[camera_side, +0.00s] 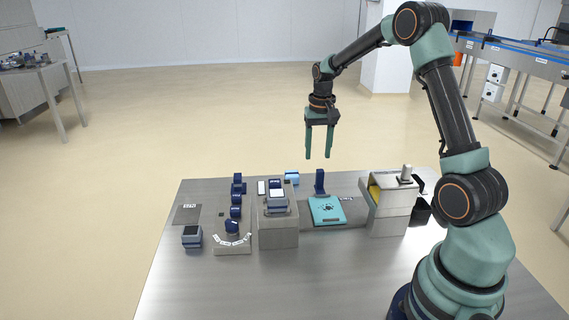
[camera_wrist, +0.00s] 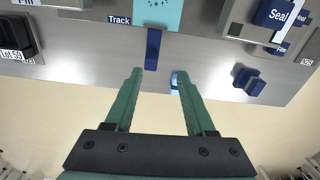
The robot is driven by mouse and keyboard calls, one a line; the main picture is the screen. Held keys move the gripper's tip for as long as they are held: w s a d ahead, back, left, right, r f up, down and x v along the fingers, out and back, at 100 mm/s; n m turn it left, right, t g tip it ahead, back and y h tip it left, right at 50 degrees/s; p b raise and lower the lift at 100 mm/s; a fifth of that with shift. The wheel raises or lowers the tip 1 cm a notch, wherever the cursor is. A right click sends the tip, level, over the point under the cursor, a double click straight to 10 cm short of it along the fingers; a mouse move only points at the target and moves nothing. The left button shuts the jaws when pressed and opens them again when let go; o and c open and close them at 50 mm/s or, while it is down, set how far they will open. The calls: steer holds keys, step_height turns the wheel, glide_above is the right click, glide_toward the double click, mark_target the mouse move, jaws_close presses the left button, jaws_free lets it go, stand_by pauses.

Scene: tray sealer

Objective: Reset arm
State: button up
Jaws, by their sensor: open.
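My gripper (camera_side: 318,155) is raised high above the back edge of the metal table (camera_side: 330,265). Its two green fingers are apart with nothing between them, and they show in the wrist view (camera_wrist: 156,75) too. My arm stands at the right of the table and reaches up and back. Below the gripper, a teal plate (camera_side: 327,210) lies on the grey track, with a dark blue upright block (camera_side: 320,182) behind it. In the wrist view the blue block (camera_wrist: 153,48) lies beyond the left fingertip, apart from it.
A grey pedestal (camera_side: 279,233) carries a blue-grey sealer part. Several dark blue blocks (camera_side: 237,198) stand left of it. A grey box with a yellow opening (camera_side: 388,205) stands right. A small light blue block (camera_side: 292,176) sits at the back. The table front is clear.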

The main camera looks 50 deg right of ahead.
steer(key=s+a+r+n+t, duration=0.2)
steer(key=s+a+r+n, duration=0.2)
steer(key=a+r, duration=0.65)
steer(key=s+a+r+n+t, duration=0.1)
steer(key=s+a+n+t, duration=0.2)
steer(key=s+a, duration=0.6)
steer(key=shift+s+a+r+n, duration=0.35)
steer(key=shift+a+n, duration=0.35)
steer(key=shift+a, duration=0.5)
